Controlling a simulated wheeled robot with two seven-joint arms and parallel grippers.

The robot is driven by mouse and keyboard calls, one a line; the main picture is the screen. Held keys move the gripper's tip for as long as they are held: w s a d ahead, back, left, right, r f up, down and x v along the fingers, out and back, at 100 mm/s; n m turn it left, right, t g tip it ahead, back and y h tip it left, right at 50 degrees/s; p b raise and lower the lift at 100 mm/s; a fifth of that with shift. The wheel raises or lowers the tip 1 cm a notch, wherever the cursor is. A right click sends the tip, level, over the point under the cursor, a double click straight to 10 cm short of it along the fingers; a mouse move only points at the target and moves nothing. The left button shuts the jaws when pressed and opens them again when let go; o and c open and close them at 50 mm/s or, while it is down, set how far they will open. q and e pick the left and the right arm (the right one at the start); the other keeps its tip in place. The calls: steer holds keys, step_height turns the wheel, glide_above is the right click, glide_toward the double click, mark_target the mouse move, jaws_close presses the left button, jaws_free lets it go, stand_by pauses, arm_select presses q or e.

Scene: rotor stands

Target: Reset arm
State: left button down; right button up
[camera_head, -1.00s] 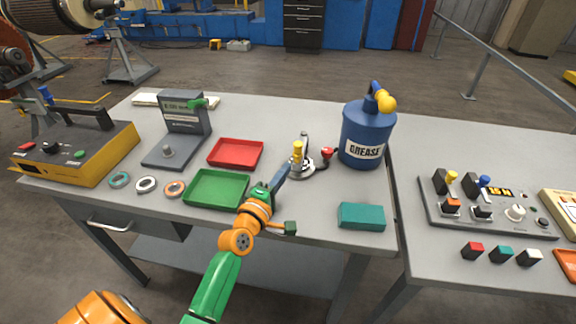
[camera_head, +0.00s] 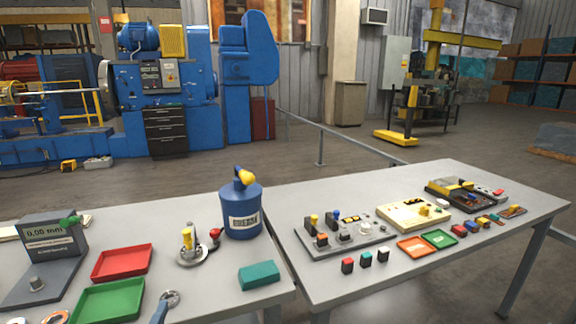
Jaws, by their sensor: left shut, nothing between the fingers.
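The rest of that arm is out of the picture. My right gripper is not in view.
The left table bears a grey gauge (camera_head: 50,245), a red tray (camera_head: 121,262), a round metal fixture (camera_head: 191,252), a blue grease can (camera_head: 240,209) and a teal block (camera_head: 258,275). The right table holds a switch panel (camera_head: 345,236), a yellow box (camera_head: 413,213) and small trays.

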arm_select(q)
steer(key=s+d+f+m+g+h, duration=0.1)
steer(key=s+d+f+m+g, duration=0.2)
steer(key=f, duration=0.6)
steer(key=s+d+f+m+g, duration=0.1)
steer(key=s+f+m+g, duration=0.2)
steer(key=f, duration=0.6)
steer(key=s+d+f+m+g+h, duration=0.15)
steer(key=s+f+m, duration=0.3)
steer(key=f, duration=0.45)
steer(key=s+f+m+g, duration=0.3)
steer(key=s+f, duration=0.1)
steer(key=s, duration=0.5)
steer(key=s+d+f+m+g, duration=0.1)
steer(key=s+f+m+g, duration=0.2)
steer(key=s, duration=0.7)
steer(key=s+d+f+m+g, duration=0.1)
steer(key=s+f+m+g, duration=0.2)
steer(key=s, duration=0.7)
step_height(320, 180, down, 4)
steer(key=shift+d+r+m+y, duration=0.15)
steer(key=shift+m+y, duration=0.3)
steer(key=shift+m, duration=0.5)
